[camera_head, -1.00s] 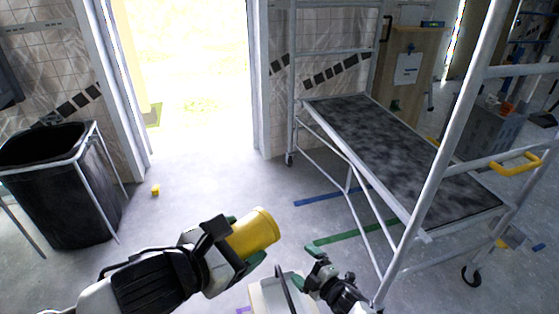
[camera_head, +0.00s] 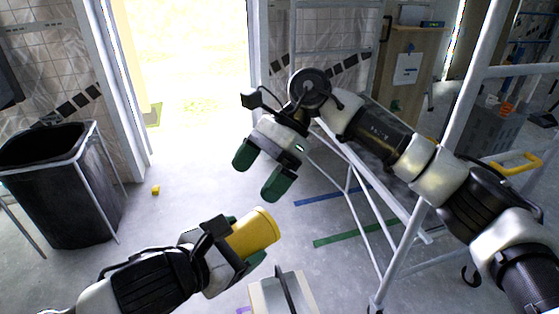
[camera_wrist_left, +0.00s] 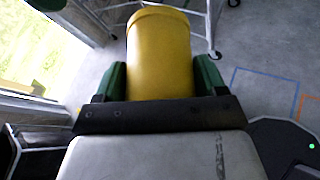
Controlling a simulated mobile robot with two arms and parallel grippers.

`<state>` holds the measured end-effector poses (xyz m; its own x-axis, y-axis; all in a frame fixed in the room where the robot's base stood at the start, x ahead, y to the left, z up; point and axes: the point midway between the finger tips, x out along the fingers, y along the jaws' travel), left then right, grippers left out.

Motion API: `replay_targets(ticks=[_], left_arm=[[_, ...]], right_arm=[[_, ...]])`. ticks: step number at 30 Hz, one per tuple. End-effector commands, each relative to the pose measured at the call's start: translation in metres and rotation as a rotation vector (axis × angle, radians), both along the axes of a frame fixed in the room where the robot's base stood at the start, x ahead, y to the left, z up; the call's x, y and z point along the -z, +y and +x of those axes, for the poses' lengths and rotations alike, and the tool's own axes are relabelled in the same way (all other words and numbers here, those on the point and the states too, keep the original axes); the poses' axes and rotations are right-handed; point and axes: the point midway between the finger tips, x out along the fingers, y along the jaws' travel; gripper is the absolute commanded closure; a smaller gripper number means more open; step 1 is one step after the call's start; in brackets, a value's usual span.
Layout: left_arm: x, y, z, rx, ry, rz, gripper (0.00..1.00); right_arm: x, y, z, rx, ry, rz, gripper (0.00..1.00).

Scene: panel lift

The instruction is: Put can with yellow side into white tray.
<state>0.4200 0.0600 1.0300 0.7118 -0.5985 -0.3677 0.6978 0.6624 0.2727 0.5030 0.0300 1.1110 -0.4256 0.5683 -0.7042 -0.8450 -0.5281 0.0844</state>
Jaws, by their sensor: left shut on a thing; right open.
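The can with the yellow side (camera_head: 254,231) is held by my left gripper (camera_head: 246,240) low in the head view. It lies tilted, with its end pointing to the upper right. In the left wrist view the can (camera_wrist_left: 160,55) sits between the two green fingers. My right gripper (camera_head: 258,176) is open and empty, above and slightly right of the can, with its green fingers pointing down and left. A whitish tray or box (camera_head: 304,286) with a dark handle shows at the bottom edge, right of the can; its lower part is cut off.
A black bin (camera_head: 60,190) in a white frame stands at the left. A white wheeled scaffold (camera_head: 365,240) stands at the right, partly behind my right arm. A small yellow block (camera_head: 155,190) lies on the floor.

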Motion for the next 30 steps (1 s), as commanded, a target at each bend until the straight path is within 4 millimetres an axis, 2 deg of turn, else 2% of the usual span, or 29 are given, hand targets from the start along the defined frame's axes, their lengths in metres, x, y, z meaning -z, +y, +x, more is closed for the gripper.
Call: replay_targets(ticks=[1, 6, 11, 17, 24, 30], left_arm=[[-0.001, 0.0, 0.0, 0.0, -0.002, -0.001, 0.61], [-0.001, 0.0, 0.0, 0.0, -0.002, -0.001, 0.61], [-0.001, 0.0, 0.0, 0.001, -0.001, -0.001, 0.61], [-0.001, 0.0, 0.0, 0.001, -0.001, -0.001, 0.61], [-0.001, 0.0, 0.0, 0.001, -0.001, -0.001, 0.61], [-0.001, 0.0, 0.0, 0.001, -0.001, -0.001, 0.61]], right_arm=[[-0.009, -0.008, -0.003, -0.053, -0.077, -0.065, 0.0], [-0.023, -0.029, -0.007, -0.174, -0.23, -0.228, 0.0], [-0.026, -0.036, -0.009, -0.215, -0.275, -0.287, 0.0], [-0.003, -0.031, -0.016, -0.218, -0.274, -0.289, 0.0], [0.04, -0.019, -0.03, -0.215, -0.272, -0.288, 0.0], [0.068, -0.011, -0.038, -0.214, -0.273, -0.285, 0.0]])
